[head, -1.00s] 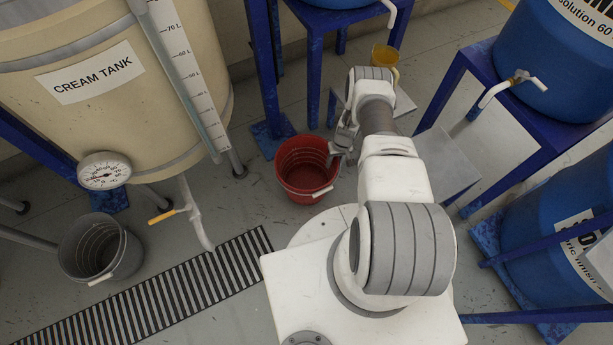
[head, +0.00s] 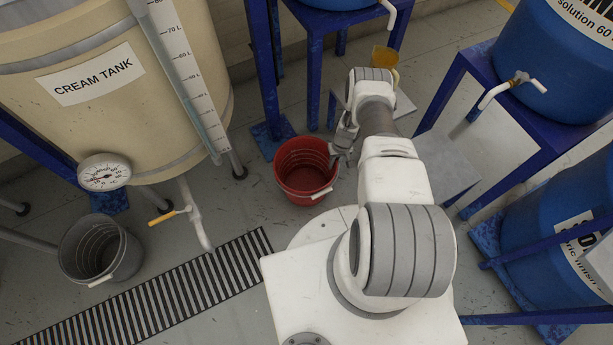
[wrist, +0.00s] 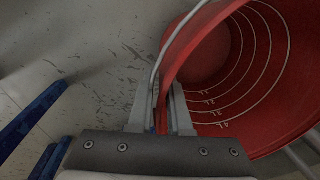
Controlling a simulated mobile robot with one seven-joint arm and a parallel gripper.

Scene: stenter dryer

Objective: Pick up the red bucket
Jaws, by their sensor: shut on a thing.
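The red bucket (head: 300,184) stands upright on the floor just left of my arm in the head view. It looks empty, with ring marks on its inner wall, and a pale handle lies over its front rim. In the wrist view the bucket (wrist: 250,110) fills the right side. My gripper (wrist: 164,98) is shut on the bucket's rim, one finger inside the wall and one outside. In the head view my gripper (head: 338,156) is at the bucket's right edge, its fingertips partly hidden.
A grey bucket (head: 98,250) stands at left under the cream tank (head: 90,90). A floor grate (head: 160,295) runs in front. A yellow container (head: 385,58) stands behind my arm. Blue stands (head: 500,120) with blue drums (head: 550,60) are at right.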

